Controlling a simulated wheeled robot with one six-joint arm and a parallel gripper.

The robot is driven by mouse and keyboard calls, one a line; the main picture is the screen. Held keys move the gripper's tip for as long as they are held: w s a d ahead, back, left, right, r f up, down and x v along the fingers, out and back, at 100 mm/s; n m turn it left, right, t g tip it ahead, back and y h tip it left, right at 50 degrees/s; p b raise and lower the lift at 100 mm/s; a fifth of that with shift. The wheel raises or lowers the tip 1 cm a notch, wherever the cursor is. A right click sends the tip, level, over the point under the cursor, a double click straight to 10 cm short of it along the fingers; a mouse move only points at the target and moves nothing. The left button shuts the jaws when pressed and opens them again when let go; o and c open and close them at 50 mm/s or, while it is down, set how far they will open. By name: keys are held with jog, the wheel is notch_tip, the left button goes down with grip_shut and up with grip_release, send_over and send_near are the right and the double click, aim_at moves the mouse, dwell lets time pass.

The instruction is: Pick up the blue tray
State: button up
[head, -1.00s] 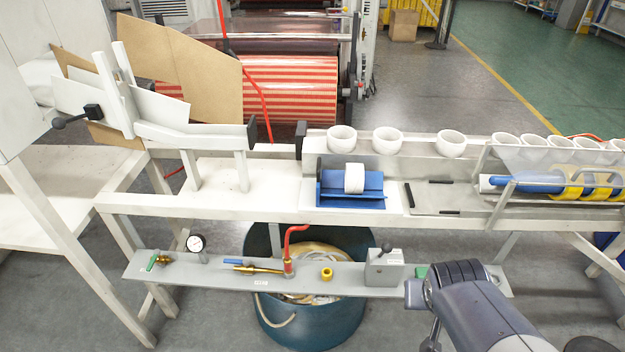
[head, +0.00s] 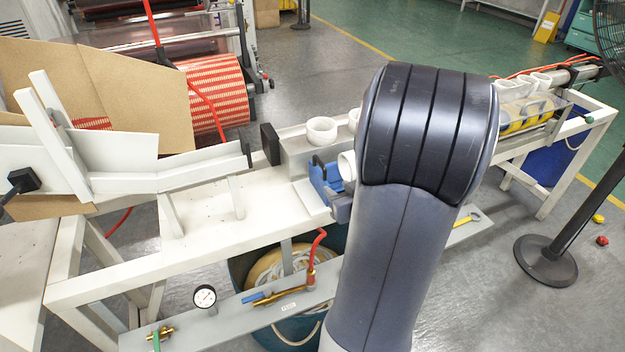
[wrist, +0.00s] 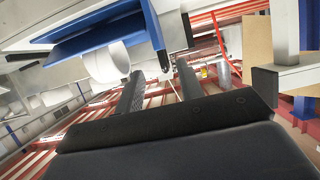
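The blue tray (head: 327,182) sits on the white bench, partly hidden by my arm in the head view. A white roll (head: 347,166) rests in it. In the wrist view the tray (wrist: 100,38) is at the upper left, tilted in the picture, with the white roll (wrist: 106,63) against it.
A grey-white chute (head: 160,178) with cardboard sheets (head: 140,85) stands left of the tray. White cups (head: 321,130) line the ledge behind it. A lower shelf carries a gauge (head: 205,296) and a red hose (head: 315,250).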

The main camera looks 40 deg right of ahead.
aim_at(322, 175)
jog(key=b+x, duration=0.1)
jog(key=x, duration=0.9)
jog(key=shift+w, duration=0.3)
grip_shut()
